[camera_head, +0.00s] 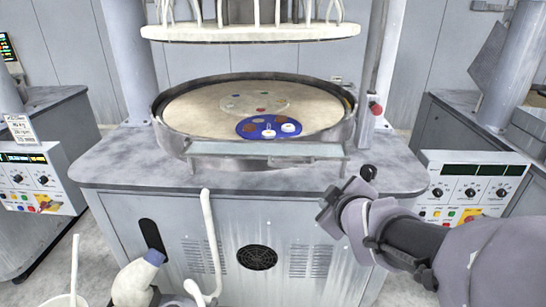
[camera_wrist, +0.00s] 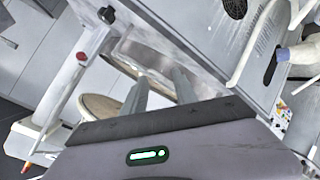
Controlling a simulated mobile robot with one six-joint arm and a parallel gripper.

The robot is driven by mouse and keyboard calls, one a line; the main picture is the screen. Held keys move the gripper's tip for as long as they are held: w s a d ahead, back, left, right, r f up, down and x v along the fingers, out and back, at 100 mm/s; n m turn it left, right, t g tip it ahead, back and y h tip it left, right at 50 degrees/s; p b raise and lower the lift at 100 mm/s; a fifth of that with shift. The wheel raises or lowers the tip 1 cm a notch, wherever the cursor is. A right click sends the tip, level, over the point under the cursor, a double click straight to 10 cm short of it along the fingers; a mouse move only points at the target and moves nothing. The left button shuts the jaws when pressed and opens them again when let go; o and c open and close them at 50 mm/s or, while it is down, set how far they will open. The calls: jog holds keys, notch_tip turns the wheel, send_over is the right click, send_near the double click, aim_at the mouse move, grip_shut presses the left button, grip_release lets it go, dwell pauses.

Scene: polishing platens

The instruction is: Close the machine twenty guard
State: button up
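The machine in front of me has a round platen (camera_head: 205,112) inside a dark metal rim, set in a grey worktop. A grey rail-like panel on short legs (camera_head: 265,150) stands along the platen's front edge; it may be the guard, but I cannot read a machine number. My gripper (camera_head: 332,204) is in front of the worktop's right front edge, apart from the panel. In the wrist view my two gripper fingers (camera_wrist: 160,76) are spread with nothing held between them, and the platen (camera_wrist: 100,106) shows behind them.
A blue disc (camera_head: 251,128) with small pieces lies on the platen. A white round head (camera_head: 250,33) hangs above it. A post with a red knob (camera_head: 376,109) stands at right. Control panels (camera_head: 468,192) flank the cabinet. A white upright handle (camera_head: 211,240) rises in front.

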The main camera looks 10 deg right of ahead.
aim_at(290, 165)
jog(key=w+a+f+n+t+y+b, duration=0.1)
jog(key=w+f+n, duration=0.1)
jog(key=w, duration=0.6)
jog(key=w+a+f+n+t+y, duration=0.1)
jog(key=w+a+f+n+y, duration=0.1)
jog(key=w+n, duration=0.3)
jog(key=w+a+f+n+t+y+b, duration=0.1)
jog(key=w+n, duration=0.3)
jog(key=w, duration=0.7)
jog(key=shift+w+a+f+y+b, duration=0.15)
jog(key=shift+w+f+y+b, duration=0.1)
jog(key=shift+f+y+b, duration=0.15)
grip_shut()
jog(key=shift+f, duration=0.1)
